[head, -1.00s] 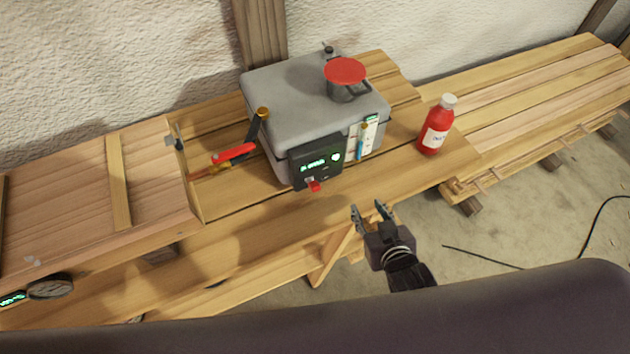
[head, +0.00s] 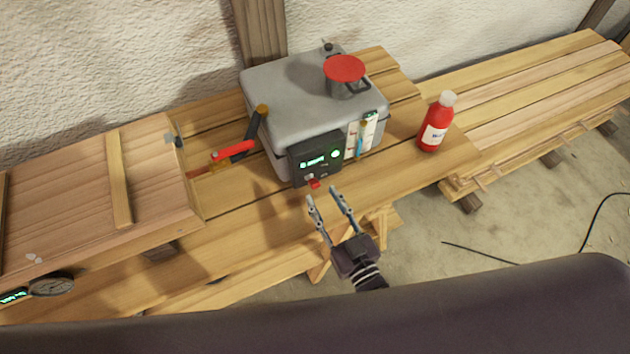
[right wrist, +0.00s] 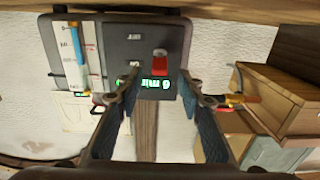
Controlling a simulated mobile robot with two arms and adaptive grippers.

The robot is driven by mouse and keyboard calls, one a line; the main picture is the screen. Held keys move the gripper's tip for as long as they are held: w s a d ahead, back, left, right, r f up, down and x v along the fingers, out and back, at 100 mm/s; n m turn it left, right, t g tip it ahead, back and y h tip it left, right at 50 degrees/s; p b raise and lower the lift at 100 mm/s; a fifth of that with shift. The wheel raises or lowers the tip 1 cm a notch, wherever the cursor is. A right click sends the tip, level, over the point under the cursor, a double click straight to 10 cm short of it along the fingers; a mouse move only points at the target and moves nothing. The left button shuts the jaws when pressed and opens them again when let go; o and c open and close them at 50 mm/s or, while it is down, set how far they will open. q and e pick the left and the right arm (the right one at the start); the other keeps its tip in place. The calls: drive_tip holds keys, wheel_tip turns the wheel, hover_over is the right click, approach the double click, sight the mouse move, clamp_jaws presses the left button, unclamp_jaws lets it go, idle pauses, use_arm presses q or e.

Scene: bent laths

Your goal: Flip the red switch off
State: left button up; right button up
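The red switch (head: 314,183) sits low on the front of a dark control panel (head: 303,176), below its green-lit display. The panel is on the front of a grey steam box (head: 285,88). In the right wrist view, which is upside down, the red switch (right wrist: 160,62) shows between and beyond the fingertips. My right gripper (head: 321,193) is open and empty, just in front of and below the switch, with its fingers pointing at the panel. I cannot tell whether it touches anything; the wrist view suggests a gap. My left gripper is not in view.
A gauge strip (head: 369,133) is beside the panel on its right. A red bottle (head: 436,122) stands further right on the bench. A red-lidded pot (head: 346,79) stands on top. The bench front (head: 255,235) is clear.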

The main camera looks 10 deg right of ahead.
sight(317, 187)
drive_tip(key=p+x, duration=0.1)
drive_tip(key=x, duration=0.4)
drive_tip(key=shift+w+a, duration=0.1)
drive_tip(key=shift+w, duration=0.2)
clamp_jaws()
